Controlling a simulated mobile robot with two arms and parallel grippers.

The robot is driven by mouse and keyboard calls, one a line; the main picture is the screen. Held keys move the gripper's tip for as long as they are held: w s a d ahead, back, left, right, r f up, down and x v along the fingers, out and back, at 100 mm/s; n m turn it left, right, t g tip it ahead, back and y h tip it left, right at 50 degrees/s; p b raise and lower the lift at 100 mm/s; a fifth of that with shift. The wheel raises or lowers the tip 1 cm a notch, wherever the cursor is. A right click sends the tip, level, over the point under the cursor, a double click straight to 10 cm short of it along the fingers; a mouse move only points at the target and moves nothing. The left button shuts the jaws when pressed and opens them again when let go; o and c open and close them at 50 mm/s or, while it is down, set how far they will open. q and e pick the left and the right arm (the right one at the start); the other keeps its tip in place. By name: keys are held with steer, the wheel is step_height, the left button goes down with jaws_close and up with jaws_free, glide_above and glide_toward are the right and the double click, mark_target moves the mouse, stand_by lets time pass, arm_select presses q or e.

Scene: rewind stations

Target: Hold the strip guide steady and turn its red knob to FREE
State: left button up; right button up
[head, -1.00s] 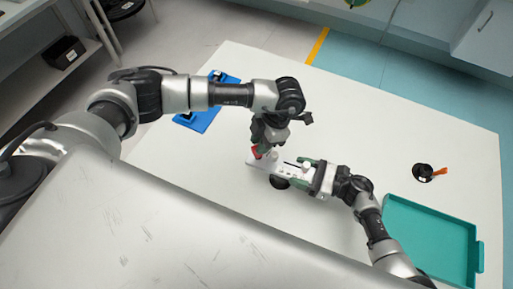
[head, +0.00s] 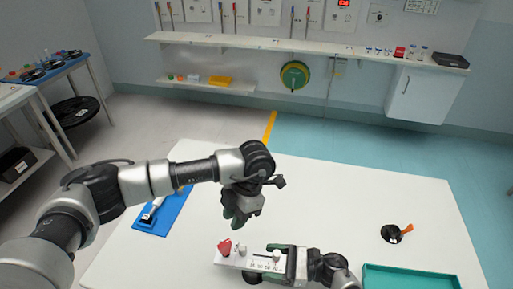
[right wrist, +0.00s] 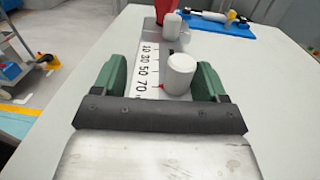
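The strip guide (head: 232,261) is a pale plate with a number scale, white posts and a red knob (head: 224,247) at its left end. In the right wrist view the guide (right wrist: 146,88) runs away from me, with the red knob (right wrist: 166,8) cut off at the top edge. The knob's setting is not readable.
A blue mat (head: 163,217) with a white tool lies at the table's left. A black spool with an orange tab (head: 391,234) lies at the right, behind a teal tray (head: 410,272). The middle and back of the white table (head: 330,195) are clear.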

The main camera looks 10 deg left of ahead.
steer(key=shift+o, duration=1.3)
